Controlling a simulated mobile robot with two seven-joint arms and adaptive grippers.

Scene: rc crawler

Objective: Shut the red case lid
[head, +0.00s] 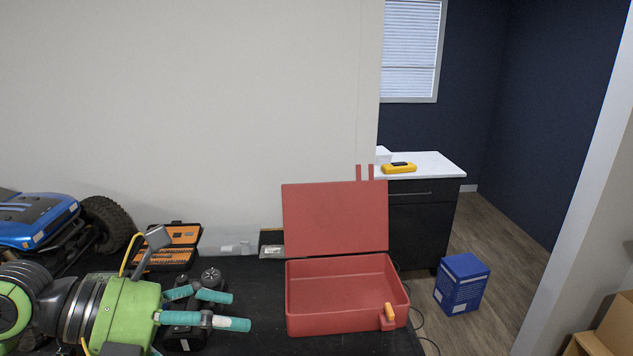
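The red case (335,320) stands on the dark table, empty inside, with its opening facing up. Its red lid (335,217) is raised nearly upright at the back edge. Two red tabs stick up from the lid's top right. An orange latch piece (389,312) is on the front wall at the right. My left gripper (240,310) has teal fingers pointing right toward the case. The fingers are spread with a gap between them and nothing in it. They are left of the case and apart from it. My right gripper is not in view.
An orange-and-black bit set (182,236), a blue RC crawler (40,225) and black items are at the table's left. A small box (271,243) sits behind the case's left. A blue box (461,284) is on the floor at right; a yellow tool (399,168) lies on the white counter.

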